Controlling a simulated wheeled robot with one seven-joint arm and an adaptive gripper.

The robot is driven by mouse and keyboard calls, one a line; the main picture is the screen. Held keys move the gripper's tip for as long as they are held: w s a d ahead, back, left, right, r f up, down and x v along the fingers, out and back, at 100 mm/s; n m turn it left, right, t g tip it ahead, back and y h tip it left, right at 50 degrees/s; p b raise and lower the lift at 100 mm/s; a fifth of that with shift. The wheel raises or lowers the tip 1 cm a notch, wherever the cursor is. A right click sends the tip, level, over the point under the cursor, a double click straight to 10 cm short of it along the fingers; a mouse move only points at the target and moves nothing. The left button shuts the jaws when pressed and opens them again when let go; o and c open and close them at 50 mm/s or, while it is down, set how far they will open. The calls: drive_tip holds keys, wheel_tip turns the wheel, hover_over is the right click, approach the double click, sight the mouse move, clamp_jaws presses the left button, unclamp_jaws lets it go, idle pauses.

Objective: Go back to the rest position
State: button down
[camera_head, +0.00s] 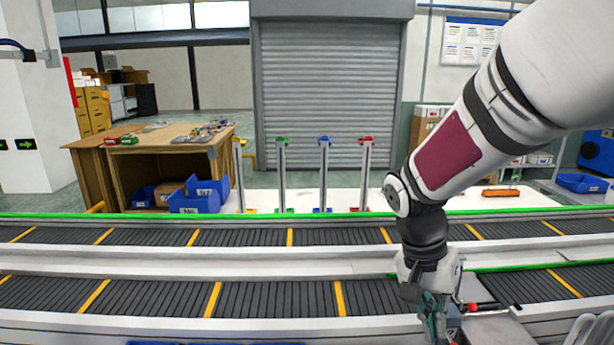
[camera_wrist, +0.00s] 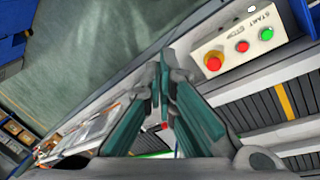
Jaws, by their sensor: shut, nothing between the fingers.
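My gripper (camera_head: 434,318) hangs at the end of my arm over the near edge of the front conveyor, in the lower right of the head view. In the wrist view my gripper (camera_wrist: 162,75) has its green-grey fingers together, with nothing between them. The fingertips point at the conveyor's side rail, beside a control box (camera_wrist: 240,48) with a red knob, a red button and a green button. The gap between fingertips and rail cannot be judged.
Two parallel conveyors, front (camera_head: 150,297) and rear (camera_head: 150,237), cross the view; their visible belts are bare. Behind stand several thin posts with coloured tops (camera_head: 323,175), a wooden workbench (camera_head: 150,140) with blue bins (camera_head: 200,195), and a roller shutter (camera_head: 328,95). Grey-green floor (camera_wrist: 100,45) shows beside the conveyor.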

drive_tip(key=s+a+r+n+t+y, duration=0.2)
drive_tip(key=s+r+n+t, duration=0.5)
drive_tip(key=s+r, duration=0.5)
drive_tip(key=shift+s+r+n+y, duration=0.4)
drive_tip(key=shift+r+y, duration=0.05)
drive_tip(key=shift+y, duration=0.05)
